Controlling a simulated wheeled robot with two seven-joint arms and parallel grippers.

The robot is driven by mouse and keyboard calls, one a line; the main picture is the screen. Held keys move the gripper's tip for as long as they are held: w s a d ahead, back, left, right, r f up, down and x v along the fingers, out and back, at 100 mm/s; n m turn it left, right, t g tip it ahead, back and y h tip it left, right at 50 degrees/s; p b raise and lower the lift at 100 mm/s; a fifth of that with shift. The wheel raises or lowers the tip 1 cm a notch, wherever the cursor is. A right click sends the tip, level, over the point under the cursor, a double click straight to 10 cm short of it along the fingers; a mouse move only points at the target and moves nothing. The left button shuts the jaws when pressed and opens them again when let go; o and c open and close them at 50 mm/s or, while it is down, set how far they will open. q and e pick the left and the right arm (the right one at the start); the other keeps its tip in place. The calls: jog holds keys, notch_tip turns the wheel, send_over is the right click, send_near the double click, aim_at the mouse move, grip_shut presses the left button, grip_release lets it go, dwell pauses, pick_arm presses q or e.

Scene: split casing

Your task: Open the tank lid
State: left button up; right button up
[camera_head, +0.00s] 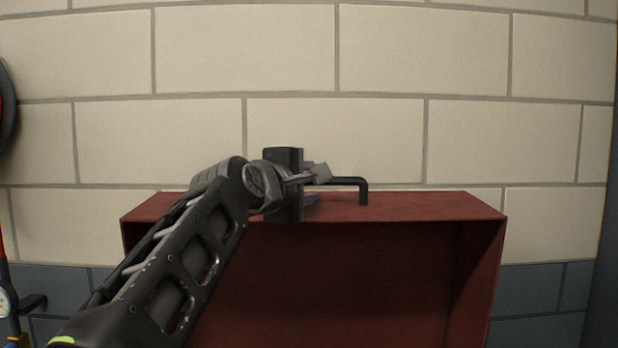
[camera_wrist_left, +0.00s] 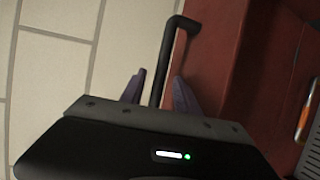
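The red lid or casing (camera_head: 430,206) stands in front of the wall, with its hollow side facing me; it also shows in the left wrist view (camera_wrist_left: 219,60). A black bent handle (camera_head: 363,190) sits on its upper face. The handle also shows in the left wrist view (camera_wrist_left: 170,48). My left gripper (camera_head: 317,184) is at the handle, with one finger on each side of the bar. In the left wrist view its fingers (camera_wrist_left: 159,90) stand apart, with narrow gaps beside the bar. My right gripper is not in view.
A pale block wall (camera_head: 420,60) with a dark lower band (camera_head: 545,330) stands close behind. Dark and red equipment with a gauge (camera_head: 5,302) is at the left edge. An orange and silver part (camera_wrist_left: 305,118) shows inside the red casing in the left wrist view.

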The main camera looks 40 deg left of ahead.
pick_arm(q)
grip_shut()
dwell(0.3)
dwell(1.1)
